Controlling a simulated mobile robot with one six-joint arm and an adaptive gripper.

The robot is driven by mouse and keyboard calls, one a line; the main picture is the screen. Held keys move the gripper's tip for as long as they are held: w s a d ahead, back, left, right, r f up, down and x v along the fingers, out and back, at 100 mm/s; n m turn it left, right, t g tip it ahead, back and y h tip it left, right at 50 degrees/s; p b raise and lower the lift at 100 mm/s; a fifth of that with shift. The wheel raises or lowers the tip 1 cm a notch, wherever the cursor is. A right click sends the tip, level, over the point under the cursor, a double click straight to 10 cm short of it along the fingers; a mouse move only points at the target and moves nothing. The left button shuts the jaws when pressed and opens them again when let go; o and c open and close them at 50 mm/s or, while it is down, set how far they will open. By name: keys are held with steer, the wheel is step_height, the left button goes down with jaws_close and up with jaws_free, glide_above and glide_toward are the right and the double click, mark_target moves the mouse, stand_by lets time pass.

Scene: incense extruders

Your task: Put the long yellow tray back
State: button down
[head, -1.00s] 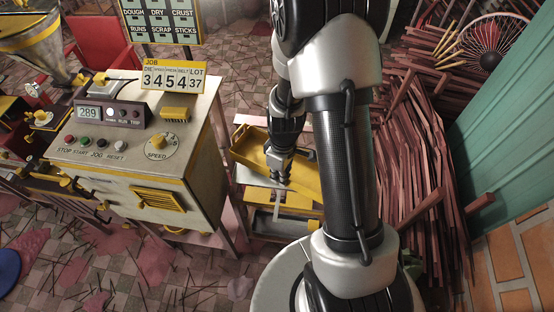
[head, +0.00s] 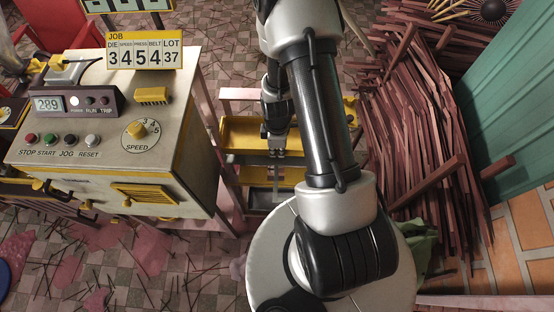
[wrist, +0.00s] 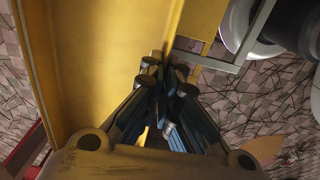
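The long yellow tray (head: 240,133) is at the stand right of the control cabinet in the head view, roughly level and partly hidden by my arm. In the wrist view the tray (wrist: 95,60) fills the left and upper middle. My gripper (head: 277,152) is at its near side wall. In the wrist view the fingertips (wrist: 166,68) are close together on the tray's rim. The stand (head: 228,93) has a pale pinkish frame and more yellow parts below the tray. I cannot tell whether the tray rests on the stand.
The control cabinet (head: 120,135) with buttons and a speed knob stands close on the left. A large heap of reddish sticks (head: 425,130) lies on the right beside a teal panel (head: 510,120). Loose sticks litter the tiled floor at lower left.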

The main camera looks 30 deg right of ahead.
mark_target(277, 163)
step_height(277, 163, down, 6)
steer(key=b, duration=0.2)
steer(key=shift+b, duration=0.35)
steer(key=shift+r, duration=0.15)
steer(key=c, duration=2.3)
jaws_free()
steer(key=shift+f, duration=0.2)
steer(key=o, duration=0.5)
steer(key=shift+r, duration=0.15)
